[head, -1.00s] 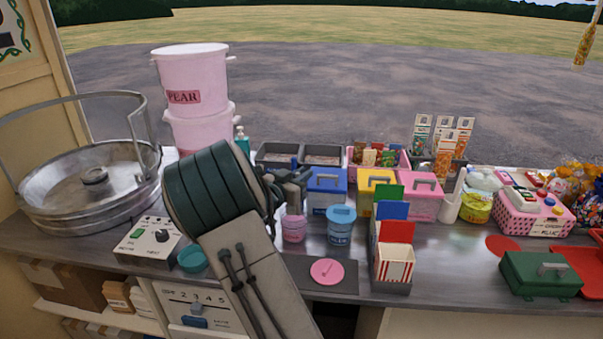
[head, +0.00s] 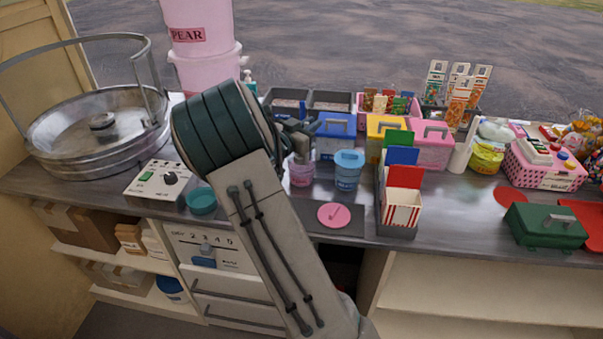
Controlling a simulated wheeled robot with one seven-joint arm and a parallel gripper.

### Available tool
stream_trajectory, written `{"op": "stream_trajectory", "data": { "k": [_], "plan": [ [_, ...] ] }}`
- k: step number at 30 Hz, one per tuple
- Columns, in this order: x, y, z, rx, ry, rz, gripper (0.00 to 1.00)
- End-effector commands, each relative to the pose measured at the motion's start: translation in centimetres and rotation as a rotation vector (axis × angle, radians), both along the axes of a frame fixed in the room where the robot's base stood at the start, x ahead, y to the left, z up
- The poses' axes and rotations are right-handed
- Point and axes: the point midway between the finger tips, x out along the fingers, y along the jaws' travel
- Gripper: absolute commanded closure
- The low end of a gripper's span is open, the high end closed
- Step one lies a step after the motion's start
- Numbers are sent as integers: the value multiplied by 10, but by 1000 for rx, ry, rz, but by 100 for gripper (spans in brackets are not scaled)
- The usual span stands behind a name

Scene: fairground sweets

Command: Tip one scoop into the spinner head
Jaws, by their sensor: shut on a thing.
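The spinner head (head: 103,121) is the small grey disc in the middle of the wide metal floss pan (head: 60,160) at the far left. My gripper (head: 300,150) is partly behind my own arm, right over the pink sugar tub (head: 301,175), far to the right of the spinner head. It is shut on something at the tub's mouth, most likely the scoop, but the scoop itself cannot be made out. The tub's contents are hidden. A pink lid (head: 333,215) lies on the dark mat. The blue tub (head: 348,172) stands right of the pink tub with its lid on.
A switch box (head: 155,181) and a teal bowl (head: 201,203) stand in front of the pan. Stacked pink buckets (head: 198,25) rise behind them. A rack of coloured cards and a striped box (head: 402,210) is to the right. My arm crosses the counter's front edge.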

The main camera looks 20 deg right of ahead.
Motion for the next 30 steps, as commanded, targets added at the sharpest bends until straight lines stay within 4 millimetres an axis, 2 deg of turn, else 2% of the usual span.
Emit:
{"op": "stream_trajectory", "data": {
  "k": [21, 30],
  "plan": [
    [0, 0, -38, 0, 1, 0, 100],
    [0, 0, -35, -1, 0, 0, 100]
  ]
}}
